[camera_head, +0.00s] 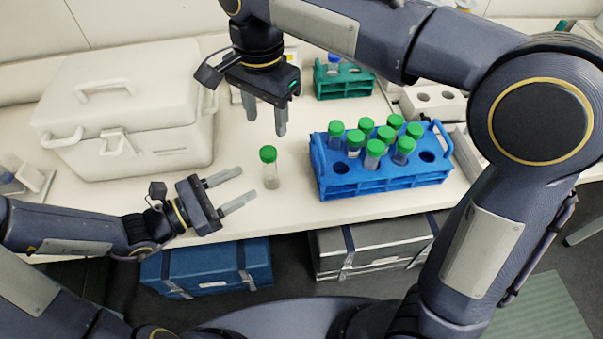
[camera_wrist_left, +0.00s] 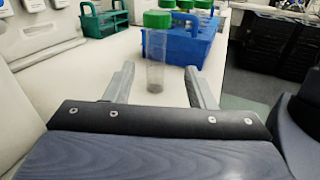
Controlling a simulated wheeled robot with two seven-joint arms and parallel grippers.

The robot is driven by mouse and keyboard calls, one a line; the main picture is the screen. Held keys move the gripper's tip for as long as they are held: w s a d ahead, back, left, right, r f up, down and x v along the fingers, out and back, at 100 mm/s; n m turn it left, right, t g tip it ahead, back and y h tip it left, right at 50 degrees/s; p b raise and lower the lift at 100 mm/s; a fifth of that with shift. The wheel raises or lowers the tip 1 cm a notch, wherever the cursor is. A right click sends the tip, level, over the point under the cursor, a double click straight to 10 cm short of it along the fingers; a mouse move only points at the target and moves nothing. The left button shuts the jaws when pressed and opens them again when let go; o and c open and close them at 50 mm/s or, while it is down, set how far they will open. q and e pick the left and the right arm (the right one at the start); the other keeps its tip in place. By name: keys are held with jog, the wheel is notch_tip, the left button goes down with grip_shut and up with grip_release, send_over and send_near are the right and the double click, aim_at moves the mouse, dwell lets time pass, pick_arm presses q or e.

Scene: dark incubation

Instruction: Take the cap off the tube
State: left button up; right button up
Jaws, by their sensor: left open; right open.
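A clear tube (camera_head: 270,176) with a green cap (camera_head: 268,154) stands upright by itself on the white table, left of the blue rack. In the left wrist view the tube (camera_wrist_left: 156,72) and its green cap (camera_wrist_left: 157,19) stand ahead, between the lines of the fingers. My left gripper (camera_head: 240,187) is open and empty, to the left of the tube, its fingers pointing at it. It also shows in the left wrist view (camera_wrist_left: 158,85). My right gripper (camera_head: 266,122) is open and empty, pointing down, above and behind the tube. Neither gripper visibly touches the tube.
A blue rack (camera_head: 385,181) with several green-capped tubes stands right of the lone tube. A green rack (camera_head: 343,90) is behind it. A white case (camera_head: 125,110) fills the back left. The table's front edge runs close below the tube. Table around the tube is clear.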

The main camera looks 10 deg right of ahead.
aim_at(271, 168)
pick_arm(q)
jog(key=shift+w+d+f+n+t, duration=0.2)
jog(key=shift+w+d+n+t, duration=0.15)
jog(key=shift+d+n, duration=0.2)
jog(key=x, duration=0.7)
grip_shut()
